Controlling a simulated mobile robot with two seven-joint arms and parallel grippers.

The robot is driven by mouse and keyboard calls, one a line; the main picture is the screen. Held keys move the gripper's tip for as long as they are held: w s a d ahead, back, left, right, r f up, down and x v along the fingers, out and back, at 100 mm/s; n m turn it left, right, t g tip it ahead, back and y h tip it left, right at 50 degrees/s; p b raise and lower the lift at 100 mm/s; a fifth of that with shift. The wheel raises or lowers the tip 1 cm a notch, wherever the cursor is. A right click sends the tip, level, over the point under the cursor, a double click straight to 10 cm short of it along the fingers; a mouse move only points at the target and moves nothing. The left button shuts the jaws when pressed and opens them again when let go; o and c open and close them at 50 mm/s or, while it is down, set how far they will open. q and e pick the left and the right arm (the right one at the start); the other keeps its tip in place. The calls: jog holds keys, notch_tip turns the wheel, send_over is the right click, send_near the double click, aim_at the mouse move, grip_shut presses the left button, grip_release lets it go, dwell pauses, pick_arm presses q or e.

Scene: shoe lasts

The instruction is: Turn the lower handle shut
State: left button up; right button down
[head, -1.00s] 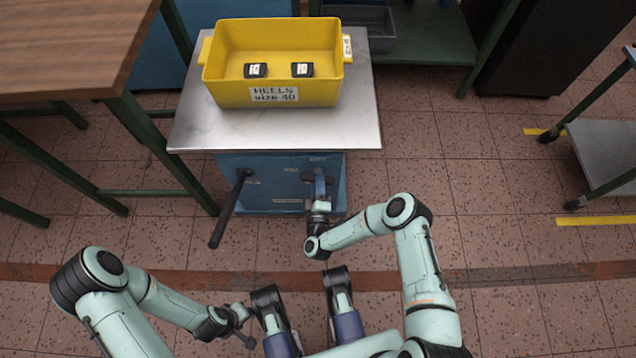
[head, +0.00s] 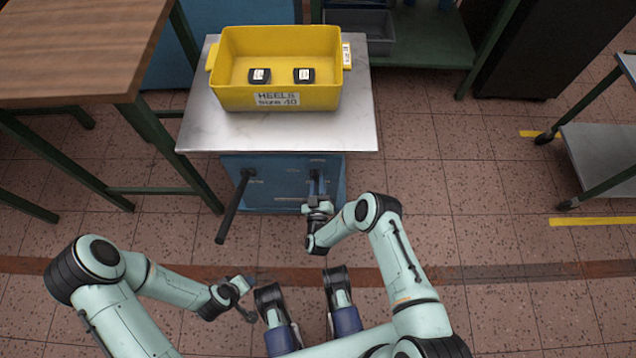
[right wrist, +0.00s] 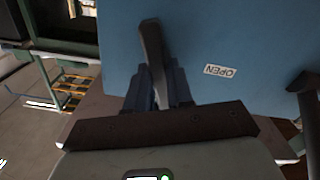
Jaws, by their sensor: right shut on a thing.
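The blue cabinet (head: 283,190) has two black lever handles on its front. The left handle (head: 232,207) sticks out long and slants down toward me; its end also shows at the right edge of the right wrist view (right wrist: 306,84). My right gripper (head: 318,206) is at the right handle (head: 317,182). In the right wrist view that handle (right wrist: 152,55) stands between the fingers, which are shut on it. An OPEN label (right wrist: 220,71) shows beside it, upside down. My left gripper (head: 246,300) is open and empty, low and left, away from the cabinet.
A yellow bin (head: 280,97) holding two black heels stands on the metal top (head: 205,130) above the cabinet. A wooden table (head: 80,60) with green legs stands at left. A trolley (head: 605,160) is at far right. The floor right of the cabinet is clear.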

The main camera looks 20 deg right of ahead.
jog(key=shift+m, duration=2.2)
jog(key=c, duration=1)
grip_release()
